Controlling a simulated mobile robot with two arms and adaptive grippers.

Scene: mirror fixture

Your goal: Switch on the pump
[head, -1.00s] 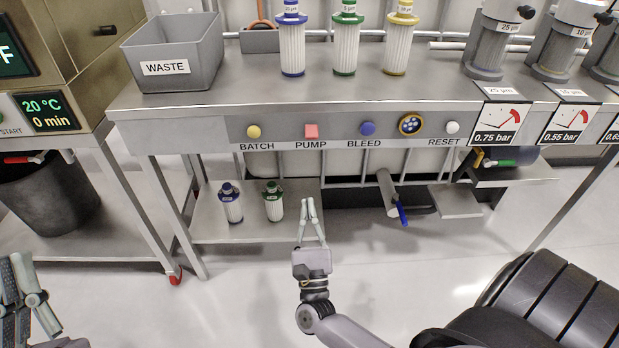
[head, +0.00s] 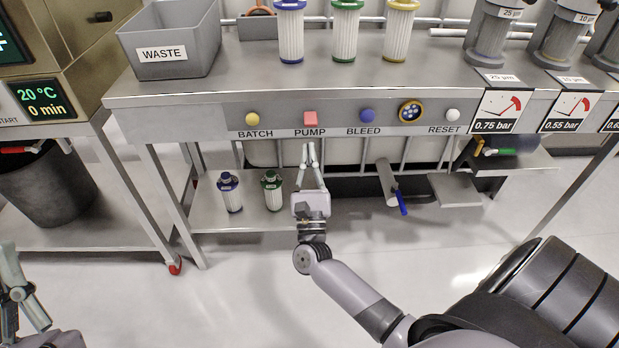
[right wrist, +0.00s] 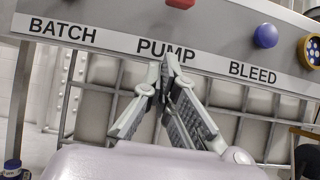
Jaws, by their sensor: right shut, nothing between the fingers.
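In the right wrist view the fingertips (right wrist: 167,62) meet just under the label, apart from the button.
Beside the pump button are the yellow BATCH button (head: 252,119), the blue BLEED button (head: 367,116) and the white RESET button (head: 452,115). A grey WASTE bin (head: 190,68) stands on the bench. Two filters (head: 230,192) stand on the lower shelf. A blue-handled valve (head: 401,203) hangs right.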

